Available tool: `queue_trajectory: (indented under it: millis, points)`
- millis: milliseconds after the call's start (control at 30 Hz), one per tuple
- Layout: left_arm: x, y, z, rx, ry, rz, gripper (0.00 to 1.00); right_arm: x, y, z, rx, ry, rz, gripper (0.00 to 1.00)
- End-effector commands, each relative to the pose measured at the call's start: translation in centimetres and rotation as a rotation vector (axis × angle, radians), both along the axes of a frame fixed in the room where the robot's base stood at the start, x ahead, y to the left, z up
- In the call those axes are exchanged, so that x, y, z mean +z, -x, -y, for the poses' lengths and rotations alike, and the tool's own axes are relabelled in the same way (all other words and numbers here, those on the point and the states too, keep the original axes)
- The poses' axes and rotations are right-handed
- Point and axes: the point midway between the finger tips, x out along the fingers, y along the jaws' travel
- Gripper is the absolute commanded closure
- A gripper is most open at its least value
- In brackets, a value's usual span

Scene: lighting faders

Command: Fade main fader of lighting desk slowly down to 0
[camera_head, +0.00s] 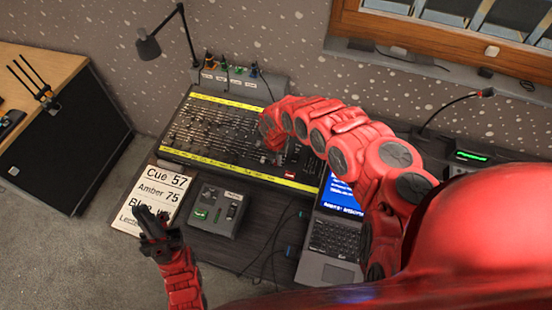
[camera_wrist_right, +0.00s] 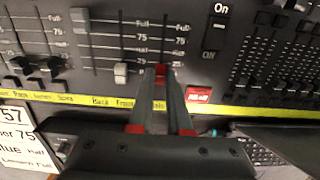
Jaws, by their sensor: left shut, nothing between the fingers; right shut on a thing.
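The lighting desk (camera_head: 215,128) is a black console with yellow label strips and many faders. In the right wrist view, a small red fader cap (camera_wrist_right: 161,70) sits low on its scale, below the "half" mark, and I take it as the main fader. My right gripper (camera_wrist_right: 163,76) is shut on this red cap, which shows between its fingertips. In the head view the right gripper is mostly hidden by my red arm over the desk's right part. My left gripper (camera_head: 143,213) is shut and empty, in front of the cue sheet's lower edge.
A white fader (camera_wrist_right: 121,72) stands left of the red cap. A red button (camera_wrist_right: 199,96) and an On switch (camera_wrist_right: 215,32) are to its right. The cue sheet (camera_head: 160,186), a small grey box (camera_head: 217,211) and a laptop (camera_head: 333,240) lie in front of the desk.

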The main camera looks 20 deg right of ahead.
Motion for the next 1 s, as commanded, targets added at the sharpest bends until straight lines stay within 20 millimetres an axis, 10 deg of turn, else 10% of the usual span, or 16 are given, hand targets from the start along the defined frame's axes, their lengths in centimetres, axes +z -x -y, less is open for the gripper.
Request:
queue_trajectory:
  millis: [567,633,1000]
  points:
    - [0.2,0.01,0.0,0.0,0.0,0.0,1.0,-0.07,0.34,-0.23,0.001,0.0,-0.001,1.0]
    - [0.17,0.0,0.0,0.0,0.0,0.0,1.0,-0.08,0.33,-0.22,0.0,-0.001,-0.001,0.72]
    - [0.45,0.0,0.0,0.0,0.0,0.0,1.0,0.28,0.28,-0.19,0.0,0.0,0.0,0.7]
